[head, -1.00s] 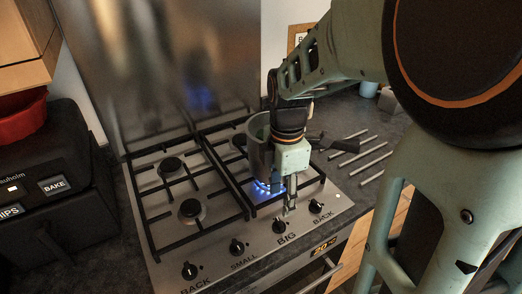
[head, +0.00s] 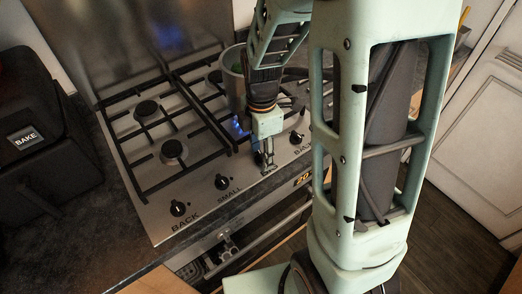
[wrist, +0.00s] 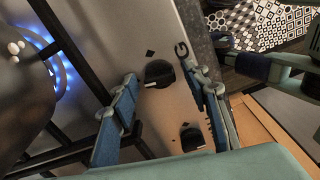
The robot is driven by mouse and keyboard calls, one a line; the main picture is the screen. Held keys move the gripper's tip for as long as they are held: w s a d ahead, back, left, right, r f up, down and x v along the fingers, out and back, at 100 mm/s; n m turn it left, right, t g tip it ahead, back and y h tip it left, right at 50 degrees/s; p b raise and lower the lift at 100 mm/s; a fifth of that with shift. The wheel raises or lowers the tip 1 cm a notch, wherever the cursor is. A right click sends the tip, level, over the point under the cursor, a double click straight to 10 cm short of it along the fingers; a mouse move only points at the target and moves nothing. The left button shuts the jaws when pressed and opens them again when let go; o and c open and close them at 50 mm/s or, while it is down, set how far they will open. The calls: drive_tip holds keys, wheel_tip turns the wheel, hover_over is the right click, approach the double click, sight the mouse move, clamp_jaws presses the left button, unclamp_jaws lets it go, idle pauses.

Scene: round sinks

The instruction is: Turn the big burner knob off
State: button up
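My gripper (head: 268,166) points down at the stove's front panel, at the big burner knob (head: 259,158), which it partly hides in the head view. In the wrist view my gripper (wrist: 157,65) is open, with one blue finger on each side of a black knob (wrist: 158,75). I see gaps between this knob and the fingers. Its label is not readable there, but the head view suggests it is the big burner knob. Blue flame (head: 240,131) burns under a grey pot (head: 234,88); flame (wrist: 47,68) also shows in the wrist view.
The small (head: 222,181), left back (head: 178,208) and right back (head: 297,137) knobs line the same panel. Black grates (head: 150,125) cover the hob. A black oven (head: 40,150) marked BAKE stands left. A rail-like handle and drawer lie below the panel.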

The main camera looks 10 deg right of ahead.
drive_tip(key=c, duration=1)
drive_tip(key=shift+o, duration=0.2)
